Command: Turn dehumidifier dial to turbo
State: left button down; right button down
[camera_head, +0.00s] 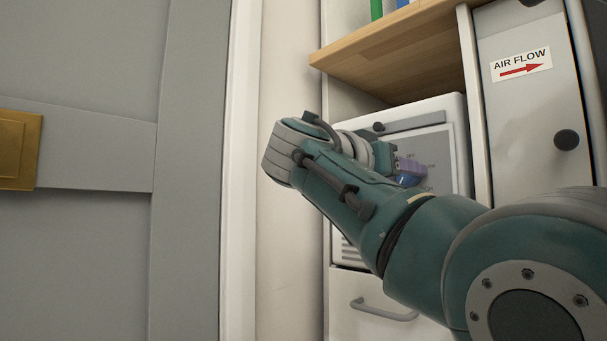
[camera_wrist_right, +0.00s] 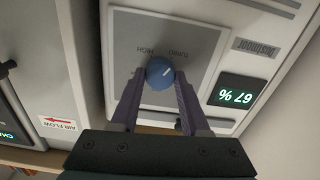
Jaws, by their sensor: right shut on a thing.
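The dehumidifier (camera_head: 455,115) is a white unit with a grey panel, under the wooden shelf in the head view. In the right wrist view its grey front panel (camera_wrist_right: 205,45) appears upside down. The round blue dial (camera_wrist_right: 160,73) sits on it, with HIGH and TURBO printed around it and a short pale mark on its face. I cannot tell exactly which label the mark points at. My right gripper (camera_wrist_right: 158,80) is shut on the dial, one finger on each side. In the head view my right gripper (camera_head: 408,170) is partly hidden behind my arm. My left gripper is out of view.
A display (camera_wrist_right: 238,92) reads 67 %. A cabinet panel with an AIR FLOW label (camera_head: 521,64) and a dark knob (camera_head: 567,140) stands right of the dehumidifier. The wooden shelf (camera_head: 400,55) is close above. A drawer handle (camera_head: 384,310) lies below, and a grey door (camera_head: 80,230) is at left.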

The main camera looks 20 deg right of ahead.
jog(key=shift+c, duration=1.9)
grip_release()
jog(key=p+v, duration=0.5)
jog(key=v, duration=0.5)
jog(key=shift+p, duration=0.3)
